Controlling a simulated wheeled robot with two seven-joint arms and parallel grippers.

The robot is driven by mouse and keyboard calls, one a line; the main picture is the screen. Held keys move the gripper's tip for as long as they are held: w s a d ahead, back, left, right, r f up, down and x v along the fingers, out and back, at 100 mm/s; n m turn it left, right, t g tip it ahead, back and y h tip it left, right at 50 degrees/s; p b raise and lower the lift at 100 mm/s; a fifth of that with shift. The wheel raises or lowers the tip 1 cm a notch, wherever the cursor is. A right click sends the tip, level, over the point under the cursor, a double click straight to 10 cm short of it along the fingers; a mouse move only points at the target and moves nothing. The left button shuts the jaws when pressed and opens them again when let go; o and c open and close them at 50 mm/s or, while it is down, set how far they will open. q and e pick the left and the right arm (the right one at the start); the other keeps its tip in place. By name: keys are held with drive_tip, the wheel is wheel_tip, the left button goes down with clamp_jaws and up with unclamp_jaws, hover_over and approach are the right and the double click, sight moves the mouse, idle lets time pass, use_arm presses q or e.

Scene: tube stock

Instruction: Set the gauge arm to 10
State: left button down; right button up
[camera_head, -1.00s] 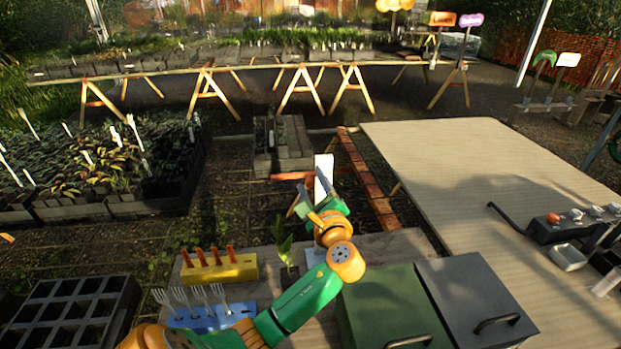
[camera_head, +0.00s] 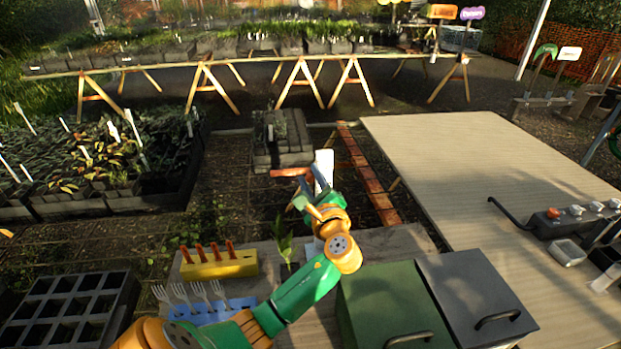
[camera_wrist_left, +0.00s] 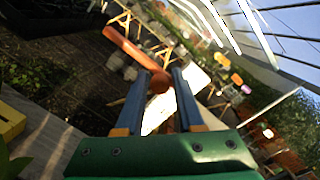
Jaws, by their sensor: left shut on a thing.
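The gauge arm is an orange-red bar (camera_head: 290,172) with a rounded end. It shows at the back edge of the wooden bench, beside a white upright plate (camera_head: 323,168). In the left wrist view the bar (camera_wrist_left: 128,48) runs from the upper left down to its rounded end between the fingers. My left gripper (camera_head: 311,184) is at this end, and its blue fingers (camera_wrist_left: 166,75) are shut on it. The scale marks and the reading cannot be made out. My right gripper is not in view.
A yellow rack (camera_head: 219,265) and a blue rack with forks (camera_head: 213,311) stand left of my left arm, near a small potted plant (camera_head: 284,245). Green (camera_head: 385,305) and grey (camera_head: 475,290) lidded boxes stand to the right. The wide tabletop (camera_head: 455,155) is mostly clear.

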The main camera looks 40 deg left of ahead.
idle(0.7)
use_arm(q)
wheel_tip(320, 180, down, 10)
drive_tip(key=b, duration=0.7)
drive_tip(key=c, duration=0.7)
unclamp_jaws()
drive_tip(key=v, duration=0.7)
drive_tip(key=shift+b, duration=0.4)
